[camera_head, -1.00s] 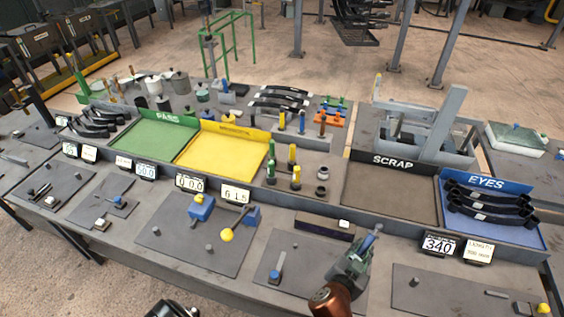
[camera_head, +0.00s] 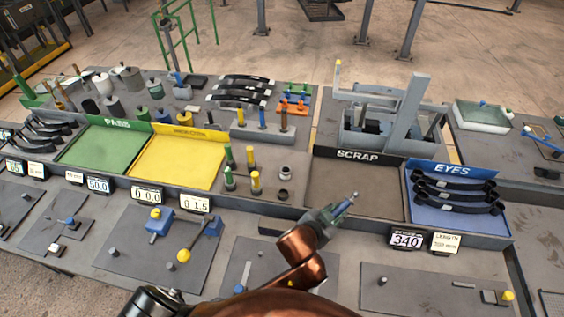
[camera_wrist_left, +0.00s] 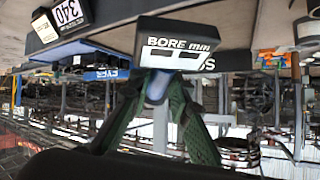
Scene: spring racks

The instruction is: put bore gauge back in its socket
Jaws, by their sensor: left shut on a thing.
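My left gripper (camera_head: 330,214) is shut on the bore gauge (camera_head: 346,203), a slim tool with a blue body and a pale tip. It is held tilted above the bench, in front of the scrap tray. In the left wrist view, the green fingers (camera_wrist_left: 160,98) close on a blue part, directly below a black block (camera_wrist_left: 178,42) lettered "BORE mm". I cannot tell whether that block is part of the gauge. A dark box (camera_head: 268,229) on the bench is partly hidden behind my gripper. I cannot tell which place is the gauge's socket. My right gripper is not in view.
The scrap tray (camera_head: 350,209) and blue eyes tray (camera_head: 467,217) lie behind and to the right. Green and yellow plugs (camera_head: 255,182) and two dark rings (camera_head: 285,172) stand left of the scrap tray. The 340 display (camera_head: 406,241) stands at the front. The scrap tray is empty.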

